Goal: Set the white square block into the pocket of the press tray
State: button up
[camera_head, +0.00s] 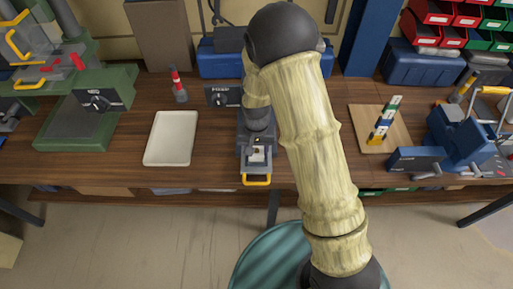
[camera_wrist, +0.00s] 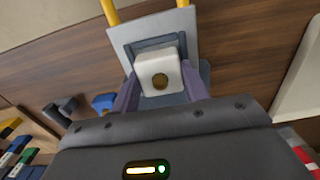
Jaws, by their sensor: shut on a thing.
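The white square block (camera_wrist: 158,78) has a round brass-coloured centre and sits between my gripper's fingers (camera_wrist: 160,92) in the wrist view. My gripper is shut on it. The grey press tray (camera_wrist: 125,35), with its yellow handle, lies directly behind the block in that view. In the head view, the block (camera_head: 257,153) shows small over the tray, whose yellow handle (camera_head: 256,181) points to the bench's front edge. The block hides the pocket, so I cannot tell whether it is above the pocket or in it.
A white shallow tray (camera_head: 171,138) lies to the left on the wooden bench. A green press (camera_head: 85,115) stands at far left. To the right are a wooden board (camera_head: 365,118) with coloured blocks and a blue vise (camera_head: 455,130). A red-topped object (camera_head: 178,85) stands behind the white tray.

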jog(key=o, duration=1.1)
notch_tip(320, 180, up, 17)
jog(key=b, duration=0.1)
jog(key=shift+r, duration=0.2)
jog(key=shift+a, duration=0.15)
dwell(0.4)
jog(key=s+d+f+t, duration=0.1)
jog(key=s+d+t, duration=0.1)
jog(key=s+d, duration=1)
jog(key=shift+s+d+f+t, duration=0.25)
jog(key=shift+d+t, duration=0.05)
jog(key=shift+d, duration=0.65)
